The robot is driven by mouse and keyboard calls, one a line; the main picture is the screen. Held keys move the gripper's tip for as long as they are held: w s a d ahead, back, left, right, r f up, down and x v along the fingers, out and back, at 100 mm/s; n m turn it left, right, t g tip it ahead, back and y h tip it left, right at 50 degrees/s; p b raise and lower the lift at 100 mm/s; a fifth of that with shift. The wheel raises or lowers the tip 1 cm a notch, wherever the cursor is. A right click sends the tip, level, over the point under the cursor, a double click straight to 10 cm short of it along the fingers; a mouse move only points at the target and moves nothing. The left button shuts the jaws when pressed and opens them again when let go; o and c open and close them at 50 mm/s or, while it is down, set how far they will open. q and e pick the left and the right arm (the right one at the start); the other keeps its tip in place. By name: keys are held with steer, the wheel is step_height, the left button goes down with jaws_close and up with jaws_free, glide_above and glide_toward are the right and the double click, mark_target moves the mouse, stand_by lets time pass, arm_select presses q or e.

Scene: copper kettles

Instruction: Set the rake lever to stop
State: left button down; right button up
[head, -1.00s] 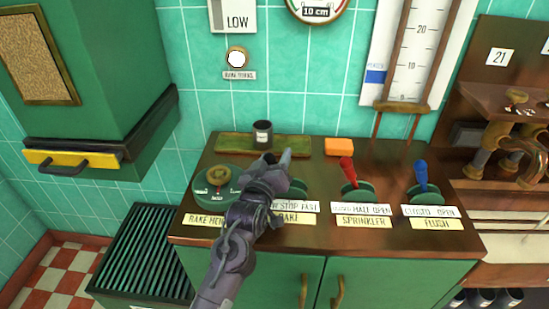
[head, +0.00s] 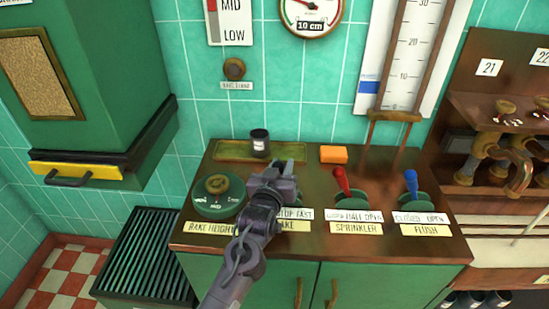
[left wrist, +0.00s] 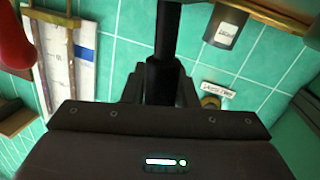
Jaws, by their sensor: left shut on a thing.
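The rake lever stands behind the label ending in "STOP FAST" (head: 296,213) and the yellow plate ending in "KE" (head: 292,226). My left gripper (head: 284,168) covers it in the head view, so its setting cannot be read there. In the left wrist view a black lever handle (left wrist: 165,35) runs between the fingers, and the gripper (left wrist: 162,90) is shut on it. The round lamp (head: 234,69) on the wall is dark; it also shows in the left wrist view (left wrist: 210,102). My right gripper is not in view.
The rake height dial (head: 218,190) is left of my gripper. The red sprinkler lever (head: 341,180) and blue flush lever (head: 411,184) stand to the right. A dark cup (head: 260,143) and an orange block (head: 334,154) are behind, on the console's back part.

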arm_select(q)
steer(key=shift+d+r+m+p, duration=0.25)
steer(key=shift+d+m+p, duration=0.35)
steer(key=shift+d+m, duration=0.2)
steer(key=shift+d+f, duration=0.1)
steer(key=shift+f, duration=0.05)
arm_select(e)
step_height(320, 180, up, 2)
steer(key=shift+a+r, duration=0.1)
arm_select(q)
steer(key=c, duration=1.1)
jaws_free()
steer(key=shift+c, duration=0.2)
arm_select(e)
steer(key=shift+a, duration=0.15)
arm_select(q)
steer(key=shift+s, duration=0.15)
steer(key=b+v, duration=0.1)
steer(key=v, duration=0.6)
steer(key=shift+s, duration=0.3)
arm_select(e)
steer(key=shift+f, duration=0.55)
